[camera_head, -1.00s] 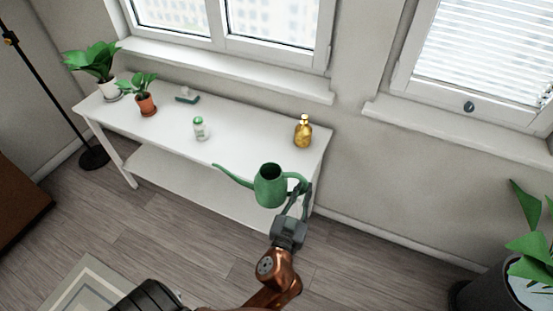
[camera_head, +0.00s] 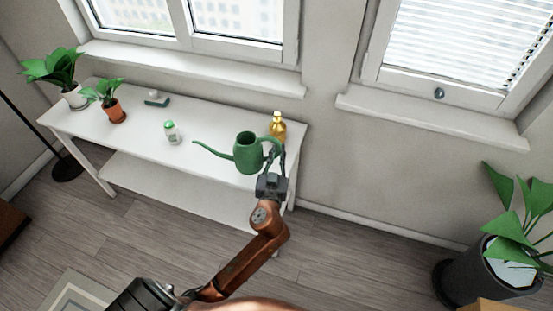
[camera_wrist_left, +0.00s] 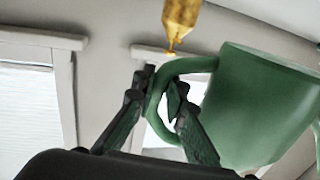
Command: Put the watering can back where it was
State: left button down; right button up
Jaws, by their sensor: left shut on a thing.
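The green watering can (camera_head: 247,154) is upright at the front right part of the white table (camera_head: 140,135), its long spout pointing left. My left gripper (camera_head: 274,168) is shut on the can's handle, on the right side of the can. In the left wrist view the two fingers (camera_wrist_left: 160,105) close around the green handle, and the can's body (camera_wrist_left: 255,105) fills the right side. I cannot tell whether the can's base touches the tabletop or hangs above it. My right gripper is not in view.
A gold bottle (camera_head: 277,127) stands just behind the can. A white jar with a green lid (camera_head: 171,133), a small potted plant (camera_head: 115,112), a larger potted plant (camera_head: 75,98) and a small green-and-white item (camera_head: 156,98) stand farther left. A big plant pot (camera_head: 480,275) is on the floor at right.

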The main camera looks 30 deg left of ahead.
pick_arm(q)
jog(key=f, duration=0.1)
jog(key=w+a+f, duration=0.1)
jog(key=w+a+f+b, duration=0.1)
jog(key=shift+f, duration=0.15)
jog(key=shift+w+a+f, duration=0.15)
jog(key=shift+f, duration=0.15)
notch_tip(320, 180, down, 3)
jog(key=shift+r+b, duration=0.1)
jog(key=shift+b, duration=0.65)
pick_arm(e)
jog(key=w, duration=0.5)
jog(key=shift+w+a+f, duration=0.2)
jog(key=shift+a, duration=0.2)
pick_arm(q)
jog(key=shift+f, duration=0.2)
jog(key=c, duration=2.4)
grip_release()
jog(key=o, duration=0.4)
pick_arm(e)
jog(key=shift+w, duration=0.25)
pick_arm(q)
jog(key=shift+o, duration=0.2)
jog(key=shift+r, duration=0.1)
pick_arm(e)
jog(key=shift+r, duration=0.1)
